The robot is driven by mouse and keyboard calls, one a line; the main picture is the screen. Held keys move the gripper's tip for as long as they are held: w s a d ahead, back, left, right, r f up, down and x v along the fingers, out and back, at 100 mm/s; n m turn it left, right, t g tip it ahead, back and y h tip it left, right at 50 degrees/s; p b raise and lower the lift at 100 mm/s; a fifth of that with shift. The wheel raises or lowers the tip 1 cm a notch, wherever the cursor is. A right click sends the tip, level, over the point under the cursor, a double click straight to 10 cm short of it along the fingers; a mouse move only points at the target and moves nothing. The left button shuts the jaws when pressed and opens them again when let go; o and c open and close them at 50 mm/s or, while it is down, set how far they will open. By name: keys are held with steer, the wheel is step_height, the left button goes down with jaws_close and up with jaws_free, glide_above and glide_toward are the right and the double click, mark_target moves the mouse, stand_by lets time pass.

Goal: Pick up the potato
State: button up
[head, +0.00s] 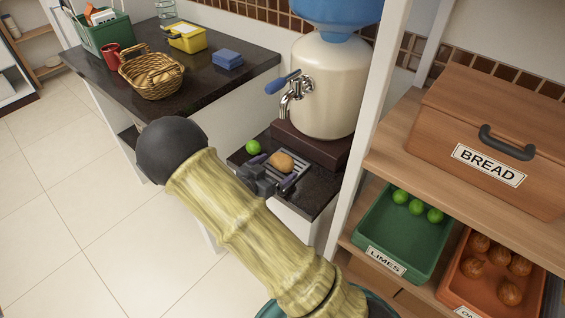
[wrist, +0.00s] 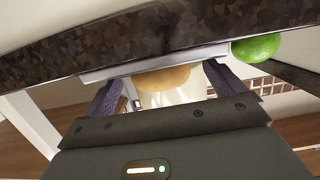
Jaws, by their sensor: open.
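The brown potato (head: 282,162) rests on a slatted grey tray (head: 301,157) on the low dark counter, in front of the water dispenser. My gripper (head: 273,170) is at the counter with its jaws open, one purple finger on each side of the potato. In the wrist view the potato (wrist: 162,80) appears between the spread fingers of my gripper (wrist: 163,88), partly hidden by the tray edge (wrist: 150,63). I cannot tell whether either finger touches it.
A lime (head: 253,147) lies left of the tray, close to a finger. The cream dispenser (head: 328,85) with its metal tap (head: 290,92) stands behind. A white shelf post (head: 367,120) rises at the right. A wicker basket (head: 151,74) sits on the left counter.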

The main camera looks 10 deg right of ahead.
mark_target(276, 167)
steer(key=x, duration=0.3)
steer(key=shift+w+d, duration=0.25)
steer(key=shift+d, duration=0.05)
steer(key=c, duration=1.2)
step_height(276, 167, up, 10)
steer(key=shift+p, duration=0.8)
